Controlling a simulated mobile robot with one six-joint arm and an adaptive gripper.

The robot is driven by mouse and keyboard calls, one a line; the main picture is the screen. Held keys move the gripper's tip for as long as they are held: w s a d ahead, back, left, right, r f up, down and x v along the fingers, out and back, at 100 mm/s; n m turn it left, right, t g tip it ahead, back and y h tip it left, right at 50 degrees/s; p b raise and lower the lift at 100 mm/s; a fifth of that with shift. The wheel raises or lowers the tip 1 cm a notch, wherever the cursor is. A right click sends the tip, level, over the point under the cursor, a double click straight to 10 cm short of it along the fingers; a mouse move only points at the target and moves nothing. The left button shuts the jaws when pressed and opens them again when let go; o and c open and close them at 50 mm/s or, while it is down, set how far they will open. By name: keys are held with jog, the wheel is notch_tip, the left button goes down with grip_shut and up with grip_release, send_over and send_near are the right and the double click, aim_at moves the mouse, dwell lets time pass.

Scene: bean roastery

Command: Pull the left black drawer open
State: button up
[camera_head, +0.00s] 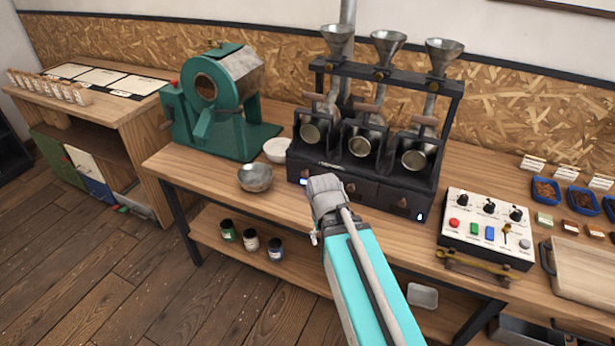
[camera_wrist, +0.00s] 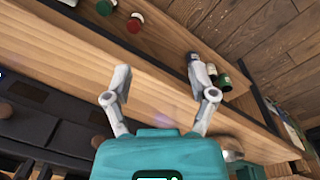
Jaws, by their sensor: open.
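The black machine (camera_head: 372,187) stands on the wooden bench with a row of black drawer fronts along its base. The left black drawer (camera_head: 297,174) is at its left end in the head view and looks shut; my arm's grey end partly covers that area. In the wrist view the machine's dark front (camera_wrist: 65,108) fills the lower left; which panel is the left drawer I cannot tell. My gripper (camera_wrist: 160,75) is open and empty in the wrist view, over the bench's front edge and apart from the drawers. Its fingertips do not show clearly in the head view.
A metal bowl (camera_head: 256,178) and a white bowl (camera_head: 277,150) sit left of the machine, near a green roaster (camera_head: 215,105). A control box (camera_head: 488,228) stands to the right. Jars (camera_head: 251,240) stand on the lower shelf. The floor at front left is clear.

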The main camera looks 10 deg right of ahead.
aim_at(303, 175)
jog(key=w+f+n+t+h+b, duration=0.1)
jog(key=w+h+b, duration=0.2)
jog(key=w, duration=0.1)
jog(key=w+a+f+n+t+h+b, duration=0.1)
jog(key=w+f+h+b, duration=0.1)
jog(key=w+h+b, duration=0.1)
jog(key=w+f+n+t+h+b, duration=0.1)
jog(key=w+h+b, duration=0.1)
jog(key=w+b, duration=0.3)
jog(key=shift+w+a+f+h, duration=0.25)
jog(key=shift+w+f+h, duration=0.15)
jog(key=shift+w, duration=0.1)
jog(key=w+a+t+h+b, duration=0.1)
jog(key=w+a+b, duration=0.1)
jog(key=w+a+r+n+t+h+b, duration=0.1)
jog(key=w+a+t+h+b, duration=0.1)
jog(key=shift+w+a, duration=0.15)
jog(key=shift+w, duration=0.25)
jog(key=w+a+t+b, duration=0.1)
jog(key=a, duration=0.1)
jog(key=w+a+r+n+t+h+b, duration=0.1)
jog(key=a, duration=0.1)
jog(key=w+a+r+n+t+h+b, duration=0.1)
jog(key=a, duration=0.1)
jog(key=shift+w+r+b, duration=0.1)
jog(key=shift+r+b, duration=0.1)
jog(key=shift+b, duration=0.1)
jog(key=shift+w+a+r+t+h, duration=0.1)
jog(key=shift+a+r+t+h, duration=0.2)
jog(key=shift+d, duration=0.1)
